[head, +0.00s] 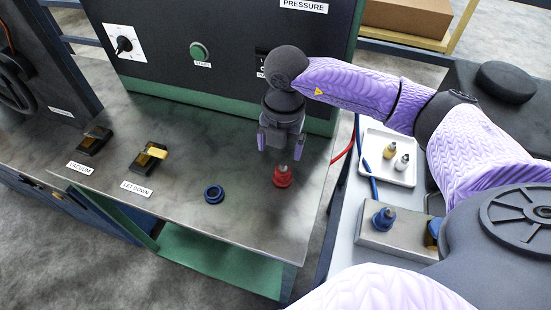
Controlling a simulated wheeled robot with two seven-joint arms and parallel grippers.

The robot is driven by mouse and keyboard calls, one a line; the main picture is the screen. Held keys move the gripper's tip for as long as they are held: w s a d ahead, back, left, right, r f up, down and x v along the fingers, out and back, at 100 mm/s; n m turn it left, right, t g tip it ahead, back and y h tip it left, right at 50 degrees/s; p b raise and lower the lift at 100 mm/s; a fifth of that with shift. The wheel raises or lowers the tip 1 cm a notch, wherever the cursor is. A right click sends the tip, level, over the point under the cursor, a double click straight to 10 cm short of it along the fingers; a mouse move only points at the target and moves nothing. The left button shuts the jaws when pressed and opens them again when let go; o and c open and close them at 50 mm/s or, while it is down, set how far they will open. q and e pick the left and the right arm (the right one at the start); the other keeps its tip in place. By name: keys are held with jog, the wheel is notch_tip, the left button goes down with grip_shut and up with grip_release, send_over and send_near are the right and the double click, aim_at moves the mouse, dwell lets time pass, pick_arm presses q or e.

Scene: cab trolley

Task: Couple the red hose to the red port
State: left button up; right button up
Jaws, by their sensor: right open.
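The red hose's coupling (283,177), a red body with a grey metal tip, stands upright on the grey bench top near its right end. No separate red port shows. A red ring at the coupling's foot may be the port, but I cannot tell how fully they are joined. A length of red hose (345,151) shows at the bench's right edge. My right gripper (281,148) points down, open and empty, just behind and above the coupling, with its fingers apart from it. My left gripper is out of view.
An empty blue port (213,194) is left of the red coupling. A dark panel (215,45) stands behind. On the right trolley are a white tray (373,174) with two small fittings and a metal block (405,238) with a blue coupling (384,217).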

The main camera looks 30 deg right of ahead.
aim_at(283, 165)
jog(key=shift+w+d+r, duration=0.1)
jog(key=shift+d+r, duration=0.05)
jog(key=shift+d, duration=0.35)
notch_tip(283, 165, down, 9)
jog(key=b, duration=0.6)
jog(key=shift+r+b, duration=0.15)
jog(key=shift+b, duration=0.2)
jog(key=shift+f, duration=0.2)
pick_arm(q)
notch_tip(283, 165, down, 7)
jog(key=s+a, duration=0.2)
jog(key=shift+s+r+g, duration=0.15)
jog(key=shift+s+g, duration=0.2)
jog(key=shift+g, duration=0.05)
